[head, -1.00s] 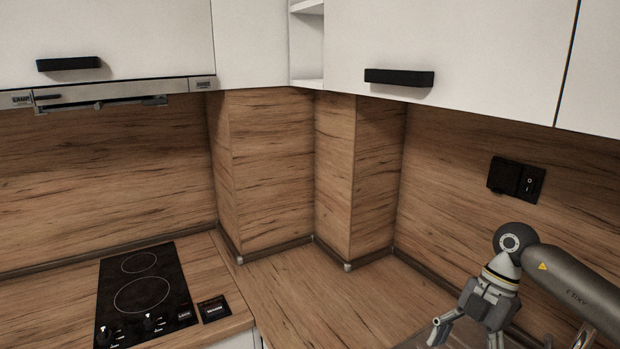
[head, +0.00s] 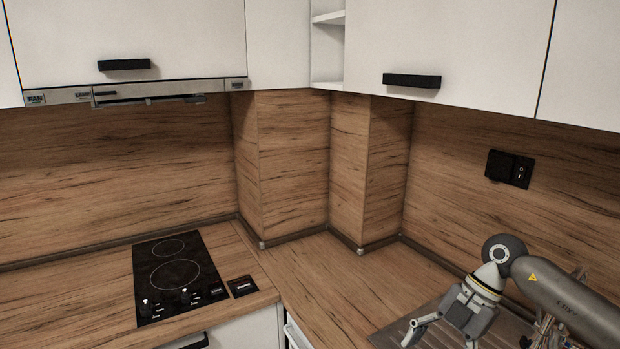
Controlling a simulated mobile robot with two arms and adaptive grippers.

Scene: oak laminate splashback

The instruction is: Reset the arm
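My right arm comes in from the lower right in the head view. Its gripper (head: 440,342) points down over the sink's metal drainboard (head: 395,332) at the right counter. One finger is spread out to the left; the other is largely cut off by the bottom edge. The fingers look apart, and I see nothing between them. My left arm and gripper are out of view.
A black cooktop (head: 176,276) is set in the wooden counter at left, below a range hood (head: 150,92). White upper cabinets (head: 470,55) hang above. A black socket and switch (head: 509,169) is on the right wall. The corner counter (head: 325,275) is clear.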

